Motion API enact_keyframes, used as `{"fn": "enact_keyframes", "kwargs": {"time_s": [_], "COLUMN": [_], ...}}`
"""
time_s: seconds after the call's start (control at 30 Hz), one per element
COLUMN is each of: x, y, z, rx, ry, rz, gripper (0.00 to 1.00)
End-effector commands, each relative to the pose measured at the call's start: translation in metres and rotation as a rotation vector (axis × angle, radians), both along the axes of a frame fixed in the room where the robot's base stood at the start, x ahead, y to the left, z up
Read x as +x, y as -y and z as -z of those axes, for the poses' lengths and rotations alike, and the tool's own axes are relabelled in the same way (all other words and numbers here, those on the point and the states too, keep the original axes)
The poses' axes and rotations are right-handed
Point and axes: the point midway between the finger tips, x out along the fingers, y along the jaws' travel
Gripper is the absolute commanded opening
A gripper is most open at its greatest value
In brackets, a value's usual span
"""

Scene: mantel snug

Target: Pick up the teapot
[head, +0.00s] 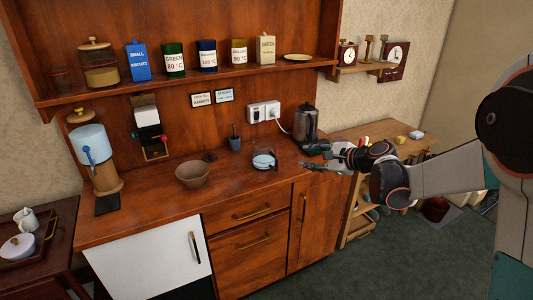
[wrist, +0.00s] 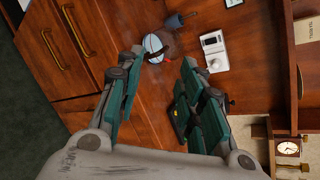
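A small rounded glass pot with a pale lid and dark handle (head: 265,160), which looks like a teapot, stands on the wooden counter (head: 150,200). It also shows in the wrist view (wrist: 154,46), beyond my fingertips. A white lidded pot (head: 18,247), possibly also a teapot, sits on a tray at the far left. My gripper (head: 310,159) is open and empty above the counter's right end, to the right of the glass pot and apart from it. The wrist view shows its two green-sided fingers (wrist: 161,62) spread wide.
A metal kettle (head: 305,123) stands behind my gripper near a wall socket (head: 264,112). A brown bowl (head: 193,174) and a dark cup (head: 234,143) stand left of the glass pot. A shelf (head: 190,84) with canisters overhangs the counter. The counter's front middle is clear.

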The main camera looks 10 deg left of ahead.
Motion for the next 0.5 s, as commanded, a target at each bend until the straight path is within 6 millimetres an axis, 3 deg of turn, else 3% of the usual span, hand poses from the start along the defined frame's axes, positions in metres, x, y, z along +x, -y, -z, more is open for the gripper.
{"fn": "enact_keyframes", "kwargs": {"time_s": [0.2, 0.5], "x": [0.051, 0.091], "y": [-0.009, -0.013], "z": [0.044, 0.113], "rx": [0.287, 0.66], "ry": [-0.119, -0.293], "rz": [0.069, 0.123], "gripper": [0.35, 0.35]}}
